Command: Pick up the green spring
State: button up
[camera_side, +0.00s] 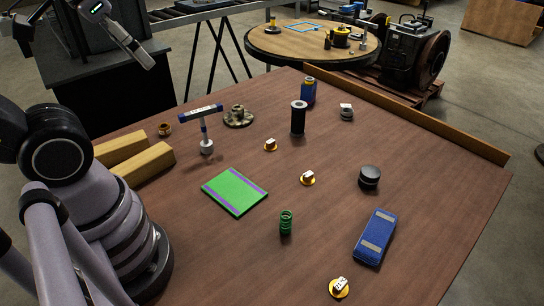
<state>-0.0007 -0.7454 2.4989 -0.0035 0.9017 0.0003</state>
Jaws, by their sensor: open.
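The green spring (286,223) stands upright on the brown wooden table (240,270), near the middle of the side view. Its coils show in full and nothing touches it. My gripper (138,55) shows at the top left, partly cut off by the frame edge. It is open, with nothing seen in it, and is up and far to the left of the spring.
A green notebook (234,191) lies left of the spring; a blue case (375,237) and black cylinder (369,178) are right. A T-handled tool (206,130) and black spool (298,119) stand behind. Space around the spring is clear.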

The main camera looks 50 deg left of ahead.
jog(key=w+d+f+n+g+h, duration=0.4)
jog(key=w+f+n+g+h, duration=0.25)
jog(key=f, duration=0.45)
jog(key=w+d+f+n+g+h, duration=0.35)
jog(key=w+f+n+h, duration=0.25)
jog(key=w+f+h, duration=0.3)
jog(key=n+t+h, duration=0.3)
jog(key=n+t, duration=0.3)
send_near(285, 217)
jog(key=shift+w+d+f+y, duration=0.15)
jog(key=shift+w+d, duration=0.1)
jog(key=shift+d, duration=0.25)
jog(key=shift+w+d+f+y, duration=0.1)
jog(key=shift+w+d, duration=0.2)
jog(key=shift+d, duration=0.2)
jog(key=shift+d+f, duration=0.15)
jog(key=shift+d, duration=0.2)
jog(key=d, duration=0.6)
jog(key=shift+w+d, duration=0.3)
jog(key=shift+d, duration=0.05)
jog(key=shift+c, duration=0.2)
grip_shut()
